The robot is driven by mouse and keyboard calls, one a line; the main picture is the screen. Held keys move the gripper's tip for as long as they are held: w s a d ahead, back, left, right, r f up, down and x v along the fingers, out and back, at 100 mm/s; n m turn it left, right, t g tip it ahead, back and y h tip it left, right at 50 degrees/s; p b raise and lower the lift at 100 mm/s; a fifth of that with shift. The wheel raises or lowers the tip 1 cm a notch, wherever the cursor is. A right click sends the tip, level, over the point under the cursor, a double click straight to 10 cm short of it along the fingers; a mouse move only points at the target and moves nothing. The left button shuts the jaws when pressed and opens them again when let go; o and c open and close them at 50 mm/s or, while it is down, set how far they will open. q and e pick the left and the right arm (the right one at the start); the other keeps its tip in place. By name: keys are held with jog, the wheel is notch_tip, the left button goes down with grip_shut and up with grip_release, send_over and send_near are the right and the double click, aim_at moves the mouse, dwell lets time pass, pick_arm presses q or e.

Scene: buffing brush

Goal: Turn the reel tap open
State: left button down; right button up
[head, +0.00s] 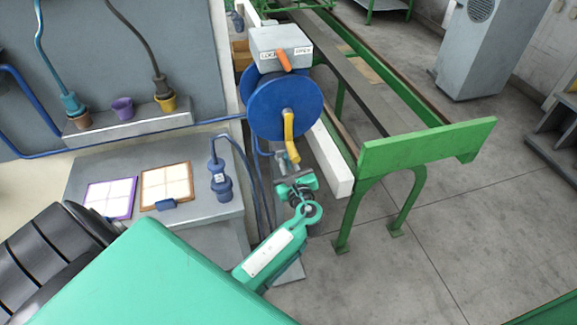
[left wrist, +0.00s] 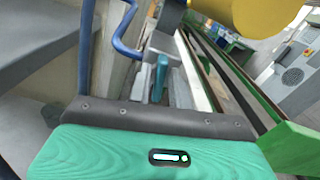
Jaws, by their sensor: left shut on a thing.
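In the left wrist view, a teal lever (left wrist: 162,72), which I take for the reel tap's handle, stands between the two grey fingers of my left gripper (left wrist: 162,88). The fingers are shut on it. In the head view my left gripper (head: 291,176) is below the blue reel (head: 275,103), just under the end of its yellow crank (head: 290,135). The tap's body is mostly hidden there by the gripper and wrist. The yellow crank grip also fills the top right of the left wrist view (left wrist: 262,14). My right gripper is not in view.
A grey box (head: 279,42) with an orange lever (head: 283,60) and two labels sits above the reel. A green frame (head: 425,148) stands to the right. A grey bench (head: 215,203) with a blue plug (head: 220,182) is on the left.

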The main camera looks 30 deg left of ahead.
pick_arm(q)
jog(key=n+b, duration=0.1)
jog(key=n, duration=0.1)
jog(key=n+b, duration=0.1)
jog(key=shift+f+n, duration=0.2)
jog(key=shift+n, duration=0.2)
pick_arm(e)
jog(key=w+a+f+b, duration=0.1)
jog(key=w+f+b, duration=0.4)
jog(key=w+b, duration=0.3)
pick_arm(q)
jog(key=shift+s+a+n+b, duration=0.1)
jog(key=shift+n+b, duration=0.65)
jog(key=shift+n, duration=2.25)
jog(key=shift+s+a+n+b, duration=0.1)
jog(key=shift+n+b, duration=0.65)
jog(key=shift+n, duration=2.25)
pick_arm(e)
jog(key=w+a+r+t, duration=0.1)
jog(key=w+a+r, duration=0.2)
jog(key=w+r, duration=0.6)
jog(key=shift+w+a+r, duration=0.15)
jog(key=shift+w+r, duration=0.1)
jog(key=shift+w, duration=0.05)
pick_arm(q)
jog(key=c, duration=1.5)
grip_release()
jog(key=shift+f, duration=0.1)
